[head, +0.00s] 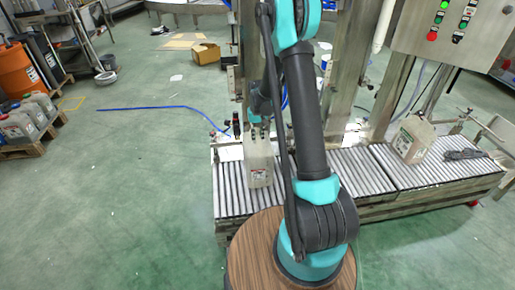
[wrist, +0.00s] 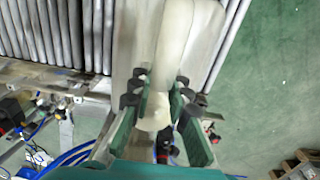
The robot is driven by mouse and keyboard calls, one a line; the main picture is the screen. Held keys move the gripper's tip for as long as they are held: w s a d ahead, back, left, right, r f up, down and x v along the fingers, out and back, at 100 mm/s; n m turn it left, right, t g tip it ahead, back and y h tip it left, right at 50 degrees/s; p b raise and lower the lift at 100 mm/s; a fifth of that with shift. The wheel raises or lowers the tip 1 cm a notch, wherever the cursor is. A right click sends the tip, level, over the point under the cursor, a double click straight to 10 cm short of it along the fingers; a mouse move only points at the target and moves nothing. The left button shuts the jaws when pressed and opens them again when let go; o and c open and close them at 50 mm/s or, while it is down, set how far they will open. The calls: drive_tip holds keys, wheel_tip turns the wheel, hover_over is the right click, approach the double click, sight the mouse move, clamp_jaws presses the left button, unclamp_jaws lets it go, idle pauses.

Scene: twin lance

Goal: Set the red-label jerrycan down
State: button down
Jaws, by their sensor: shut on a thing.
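A pale, translucent jerrycan with a small reddish label (head: 258,160) is upright at the left end of the roller conveyor (head: 345,175). My gripper (head: 260,122) is at its top, partly hidden by my arm. In the wrist view, the gripper's green-padded fingers (wrist: 162,98) are shut on either side of the handle of the jerrycan (wrist: 178,45). The jerrycan's base is low over the rollers; I cannot tell whether it touches them.
Several jerrycans stand on a wooden pallet (head: 30,145) at the left. A steel control box (head: 450,28) hangs above the right side. Rollers between the two jerrycans are bare. A blue hose (head: 150,107) lies on the green floor, which is mostly clear at left.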

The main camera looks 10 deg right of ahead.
wheel_tip(320, 180, down, 6)
idle(0.5)
drive_tip(key=shift+f, duration=0.1)
drive_tip(key=c, duration=1.4)
unclamp_jaws()
drive_tip(key=shift+c, duration=0.2)
wheel_tip(320, 180, up, 12)
drive_tip(key=shift+s+r, duration=0.1)
drive_tip(key=s+d+r+t, duration=0.2)
drive_tip(key=s+r, duration=0.1)
drive_tip(key=s, duration=1.2)
drive_tip(key=s+d+r+t, duration=0.2)
drive_tip(key=s+r, duration=0.2)
drive_tip(key=s, duration=1.1)
